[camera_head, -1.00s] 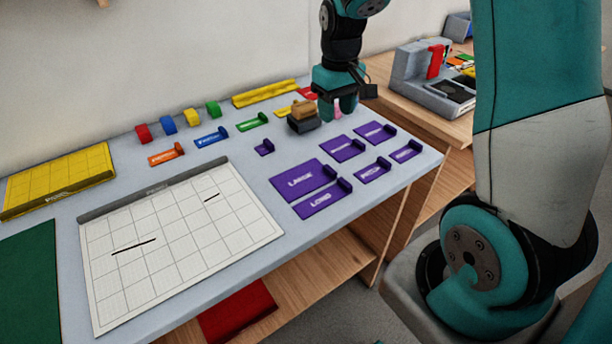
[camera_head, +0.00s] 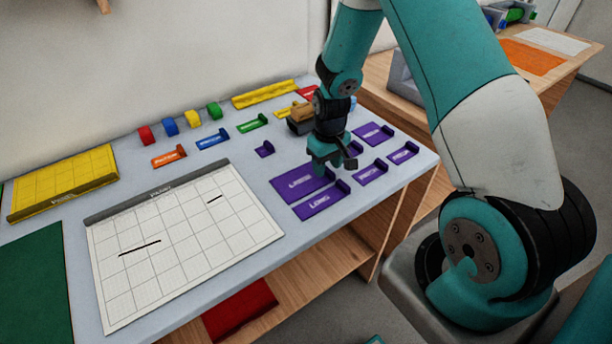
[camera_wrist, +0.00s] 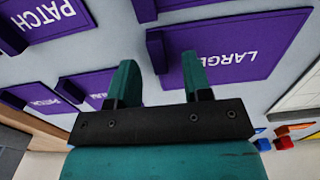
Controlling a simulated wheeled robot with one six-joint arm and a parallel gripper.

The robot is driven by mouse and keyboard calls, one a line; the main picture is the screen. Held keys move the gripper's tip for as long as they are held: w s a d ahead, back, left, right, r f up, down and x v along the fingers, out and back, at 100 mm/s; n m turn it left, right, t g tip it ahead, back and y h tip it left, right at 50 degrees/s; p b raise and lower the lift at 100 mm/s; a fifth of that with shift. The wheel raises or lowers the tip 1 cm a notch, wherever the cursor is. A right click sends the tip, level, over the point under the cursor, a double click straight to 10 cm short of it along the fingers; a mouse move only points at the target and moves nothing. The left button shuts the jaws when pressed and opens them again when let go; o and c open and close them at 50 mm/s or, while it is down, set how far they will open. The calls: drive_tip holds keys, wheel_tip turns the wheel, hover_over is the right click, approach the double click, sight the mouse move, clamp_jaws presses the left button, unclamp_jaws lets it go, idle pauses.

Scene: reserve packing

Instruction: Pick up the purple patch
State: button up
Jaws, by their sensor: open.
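Several purple labelled pieces with raised end tabs lie on the grey table. A purple PATCH piece (camera_head: 371,173) lies right of my gripper; it also shows at the upper left of the wrist view (camera_wrist: 45,18). Another purple piece, seemingly labelled PATCH (camera_wrist: 38,97), lies at the left of the wrist view. The LARGE piece (camera_head: 298,185) and the LONG piece (camera_head: 318,205) lie to the left. My gripper (camera_head: 322,172) is open and empty, above the tab end of LARGE (camera_wrist: 245,50). My arm hides part of the purple piece behind it.
A white gridded panel (camera_head: 180,235) and a yellow gridded panel (camera_head: 62,182) lie to the left. Small coloured pieces, including an orange one (camera_head: 168,156), stand along the back. A dark block with a brown top (camera_head: 300,113) stands behind my gripper.

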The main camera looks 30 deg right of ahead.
drive_tip(key=shift+f, duration=0.55)
clamp_jaws()
drive_tip(key=shift+r, duration=0.15)
